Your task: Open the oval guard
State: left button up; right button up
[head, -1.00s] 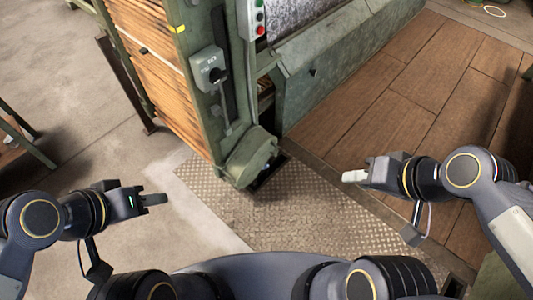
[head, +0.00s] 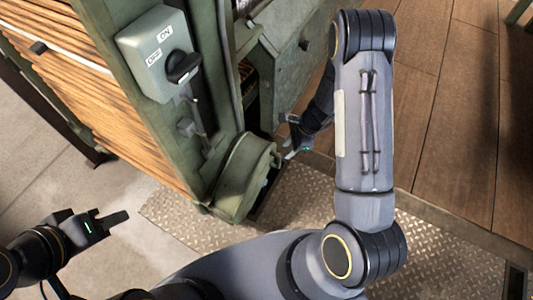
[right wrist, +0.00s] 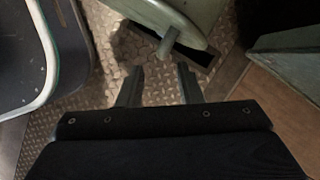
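The oval guard (head: 245,178) is a green rounded cover low on the end of the green machine. It looks closed against the frame, though its far edge is partly hidden. In the right wrist view the guard (right wrist: 190,18) is at the top, with a short peg-like handle (right wrist: 168,42) sticking out. My right gripper (head: 291,154) is just right of the guard in the head view. In the right wrist view my right gripper (right wrist: 158,84) has its fingers apart and empty, short of the handle. My left gripper (head: 118,217) is at lower left, away from the machine, seen side-on.
A grey switch box (head: 158,55) with a black knob is on the green post above the guard. Stacked wood (head: 100,120) stands at left. A metal checkered plate (head: 305,200) covers the floor below. Wooden flooring (head: 450,120) is open at right.

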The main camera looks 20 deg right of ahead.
aim_at(279, 158)
jog(key=b+x, duration=0.1)
jog(key=x, duration=0.3)
jog(key=b+x, duration=0.2)
jog(key=x, duration=0.3)
jog(key=shift+d, duration=0.25)
jog(key=shift+c, duration=0.4)
grip_shut()
